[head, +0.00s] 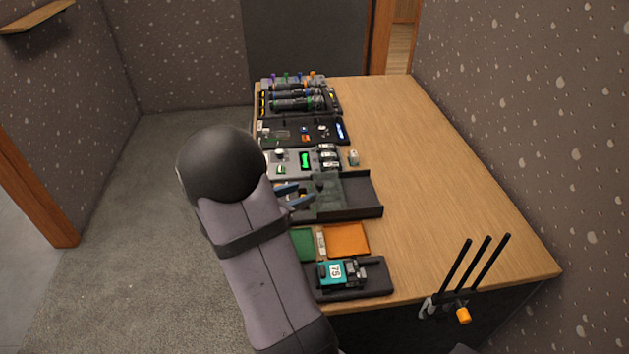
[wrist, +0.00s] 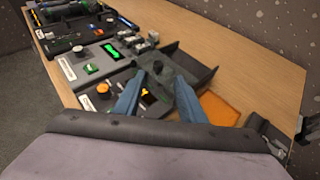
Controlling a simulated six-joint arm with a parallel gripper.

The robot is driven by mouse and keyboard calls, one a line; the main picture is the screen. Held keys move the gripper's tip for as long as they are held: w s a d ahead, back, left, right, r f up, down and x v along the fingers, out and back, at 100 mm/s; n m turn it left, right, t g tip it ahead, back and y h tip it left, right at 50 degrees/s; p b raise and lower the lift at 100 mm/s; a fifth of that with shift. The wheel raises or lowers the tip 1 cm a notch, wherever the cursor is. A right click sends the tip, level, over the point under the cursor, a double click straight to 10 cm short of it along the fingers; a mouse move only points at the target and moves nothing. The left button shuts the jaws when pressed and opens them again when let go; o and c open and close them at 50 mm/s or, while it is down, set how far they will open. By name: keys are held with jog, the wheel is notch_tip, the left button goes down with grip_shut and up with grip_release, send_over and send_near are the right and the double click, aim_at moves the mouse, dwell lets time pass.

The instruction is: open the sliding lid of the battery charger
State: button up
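The battery charger (head: 365,207) is a dark, low-walled unit on the table, left of centre; it also shows in the wrist view (wrist: 205,72). Its grey-green, see-through sliding lid (head: 331,202) covers the middle part, and the right end is an uncovered dark bay. A dark knob (head: 320,185) stands on the lid; it appears between and just beyond my fingertips in the wrist view (wrist: 157,68). My gripper (wrist: 160,76) is open, with two blue fingers apart. In the head view the fingers (head: 306,193) reach in from the left, and contact with the knob cannot be told.
A grey panel with a green display (head: 305,161) and dark trays of gear (head: 335,133) lie behind the charger. Green (head: 303,244) and orange (head: 347,239) pads and a teal device numbered 75 (head: 335,272) are in front. The table's right side (head: 440,210) is clear.

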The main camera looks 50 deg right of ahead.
aim_at(319, 184)
jog(key=shift+w+d, duration=0.2)
jog(key=shift+p+x, duration=0.3)
jog(key=shift+x, duration=3.4)
jog(key=shift+r, duration=0.1)
